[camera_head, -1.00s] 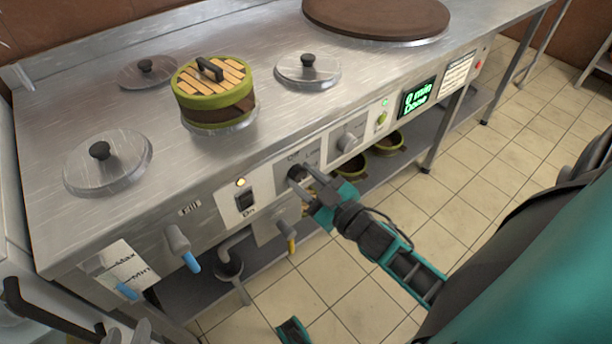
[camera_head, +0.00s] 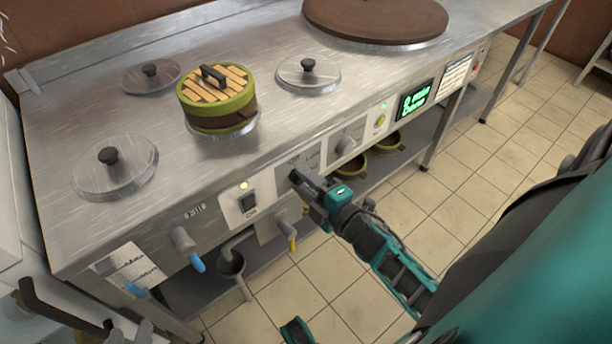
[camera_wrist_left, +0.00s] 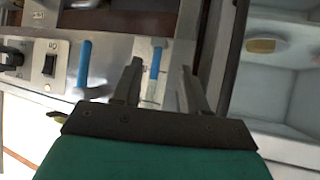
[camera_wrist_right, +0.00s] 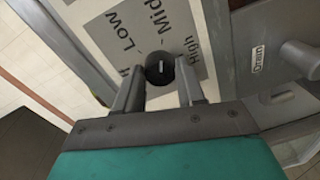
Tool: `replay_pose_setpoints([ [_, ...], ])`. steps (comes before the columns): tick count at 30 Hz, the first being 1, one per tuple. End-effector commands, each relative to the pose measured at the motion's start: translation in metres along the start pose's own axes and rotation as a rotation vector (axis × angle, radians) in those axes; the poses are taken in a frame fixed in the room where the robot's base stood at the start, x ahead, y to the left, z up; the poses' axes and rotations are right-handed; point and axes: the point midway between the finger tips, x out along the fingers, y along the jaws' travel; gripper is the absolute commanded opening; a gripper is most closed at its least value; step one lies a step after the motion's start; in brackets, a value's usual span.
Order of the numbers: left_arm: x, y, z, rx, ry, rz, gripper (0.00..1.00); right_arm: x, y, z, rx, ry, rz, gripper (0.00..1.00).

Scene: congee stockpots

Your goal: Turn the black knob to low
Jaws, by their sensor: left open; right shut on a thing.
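The black knob (camera_wrist_right: 160,69) is on the grey label plate (camera_wrist_right: 182,25) of the counter's front panel, with Low, Mid and High printed around it in the right wrist view. My right gripper (camera_wrist_right: 162,74) is shut on the knob, one finger on each side. A small pale mark shows on the knob's face, but I cannot tell which setting it points at. In the head view, the fingers of my right gripper (camera_head: 300,182) largely hide the knob. My left gripper (camera_wrist_left: 160,78) is open and empty in the left wrist view, near the panel's left end.
A rocker switch (camera_head: 248,203) with a lit lamp is left of the knob; a grey knob (camera_head: 346,144) is right. Blue-handled taps (camera_head: 186,246) and a yellow-tipped tap (camera_head: 287,233) stick out below. A green steamer (camera_head: 216,101) and lids sit on the counter (camera_head: 258,58).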

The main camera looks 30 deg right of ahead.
Motion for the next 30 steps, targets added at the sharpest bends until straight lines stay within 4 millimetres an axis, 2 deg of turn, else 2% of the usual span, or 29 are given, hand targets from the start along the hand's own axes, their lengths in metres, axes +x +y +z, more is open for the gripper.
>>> replay_pose_setpoints([
  [18, 0.008, 0.003, 0.009, -0.012, 0.002, 0.002, 0.43, 0.000, -0.003, -0.001, -0.579, -0.034, -0.007, 0.08],
  [30, 0.014, 0.005, 0.007, -0.011, 0.011, 0.012, 0.43, 0.000, -0.002, -0.001, -0.857, -0.049, -0.010, 0.08],
])
